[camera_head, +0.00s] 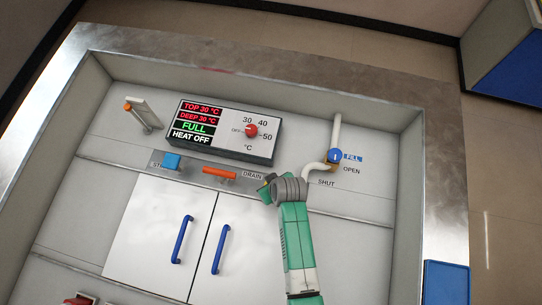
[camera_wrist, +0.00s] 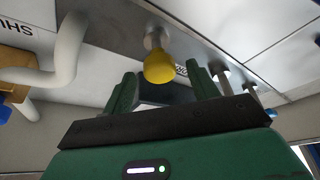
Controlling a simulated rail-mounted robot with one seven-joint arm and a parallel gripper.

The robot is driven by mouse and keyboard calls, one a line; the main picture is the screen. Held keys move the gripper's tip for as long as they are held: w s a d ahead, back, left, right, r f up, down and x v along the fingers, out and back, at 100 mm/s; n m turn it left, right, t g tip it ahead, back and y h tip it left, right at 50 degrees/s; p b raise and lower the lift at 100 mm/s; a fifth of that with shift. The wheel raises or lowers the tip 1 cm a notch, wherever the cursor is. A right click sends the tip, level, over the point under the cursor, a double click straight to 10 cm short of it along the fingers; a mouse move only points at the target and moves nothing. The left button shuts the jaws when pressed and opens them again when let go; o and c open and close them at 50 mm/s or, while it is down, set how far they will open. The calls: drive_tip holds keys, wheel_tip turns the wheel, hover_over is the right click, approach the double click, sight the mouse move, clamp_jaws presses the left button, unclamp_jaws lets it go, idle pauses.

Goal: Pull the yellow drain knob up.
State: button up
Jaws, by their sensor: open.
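The yellow drain knob (camera_wrist: 159,67) is a round ball on a short metal stem, fixed to the grey panel strip. In the wrist view it shows between the tips of my open gripper (camera_wrist: 162,75), with one green finger on each side. In the head view my gripper (camera_head: 264,190) is at the panel just right of the DRAIN label, and mostly hides the knob there.
A white pipe (camera_wrist: 65,55) with a blue FILL knob (camera_head: 335,155) is close to the right of my gripper in the head view. An orange handle (camera_head: 219,173) and a blue knob (camera_head: 171,161) are to the left. A display box (camera_head: 222,130) stands behind. Cabinet doors with blue handles (camera_head: 181,239) are in front.

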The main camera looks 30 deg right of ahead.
drive_tip(key=shift+w+f, duration=0.2)
drive_tip(key=shift+f, duration=0.35)
drive_tip(key=shift+r, duration=0.1)
clamp_jaws()
wheel_tip(320, 180, up, 5)
drive_tip(key=p, duration=0.4)
drive_tip(key=shift+w, duration=0.1)
drive_tip(key=shift+f, duration=0.3)
unclamp_jaws()
